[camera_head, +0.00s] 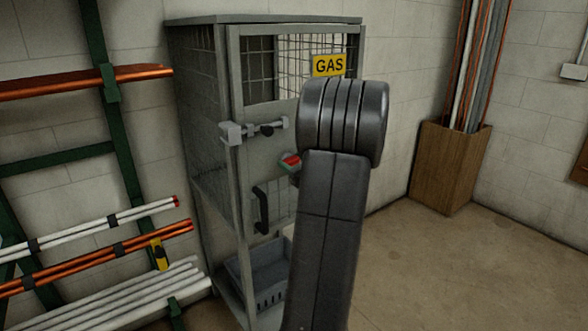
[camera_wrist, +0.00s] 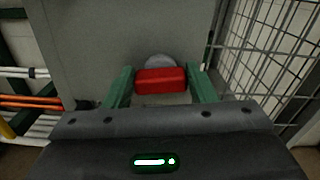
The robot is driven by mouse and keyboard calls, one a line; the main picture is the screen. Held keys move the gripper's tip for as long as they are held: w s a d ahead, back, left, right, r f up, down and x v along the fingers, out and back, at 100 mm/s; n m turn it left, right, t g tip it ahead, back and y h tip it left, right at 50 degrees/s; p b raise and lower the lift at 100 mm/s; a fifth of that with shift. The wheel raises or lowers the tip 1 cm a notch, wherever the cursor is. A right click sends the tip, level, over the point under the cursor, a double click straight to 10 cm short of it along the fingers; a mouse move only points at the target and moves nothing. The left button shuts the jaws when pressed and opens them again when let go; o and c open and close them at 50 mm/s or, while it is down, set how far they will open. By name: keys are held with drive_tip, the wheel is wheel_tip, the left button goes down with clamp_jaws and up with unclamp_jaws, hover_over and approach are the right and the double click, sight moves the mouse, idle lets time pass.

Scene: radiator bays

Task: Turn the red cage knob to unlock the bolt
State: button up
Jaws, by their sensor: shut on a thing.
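The red cage knob (camera_head: 291,159) is a short red bar on the grey door of the gas cage, below the bolt. In the wrist view the knob (camera_wrist: 160,82) lies level across the picture, in front of a round grey disc. My gripper (camera_wrist: 161,76) is shut on it, with one green finger at each end of the bar. In the head view my dark arm hides most of my gripper. The grey bolt (camera_head: 257,130) lies horizontally across the door's left edge, with a dark stub on it.
The cage (camera_head: 233,95) has mesh panels, a yellow GAS sign (camera_head: 329,65) and a dark door handle (camera_head: 261,210). A grey-blue crate (camera_head: 262,277) sits low inside. A pipe rack (camera_head: 105,85) stands left; a wooden bin (camera_head: 445,165) stands right. Floor to the right is clear.

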drive_tip(key=n+b, duration=0.1)
drive_tip(key=b, duration=0.1)
drive_tip(key=n+b, duration=0.2)
drive_tip(key=b, duration=0.1)
drive_tip(key=shift+s+a+f+n, duration=0.1)
drive_tip(key=shift+a+f+n, duration=0.05)
drive_tip(key=shift+f+n, duration=0.2)
drive_tip(key=n+b, duration=0.4)
drive_tip(key=b, duration=0.3)
drive_tip(key=shift+f+n, duration=0.15)
drive_tip(key=shift+n, duration=0.1)
drive_tip(key=n+b, duration=0.8)
drive_tip(key=b, duration=0.2)
drive_tip(key=shift+s+a, duration=0.1)
drive_tip(key=shift+b, duration=0.35)
drive_tip(key=o, duration=1)
drive_tip(key=shift+c, duration=0.2)
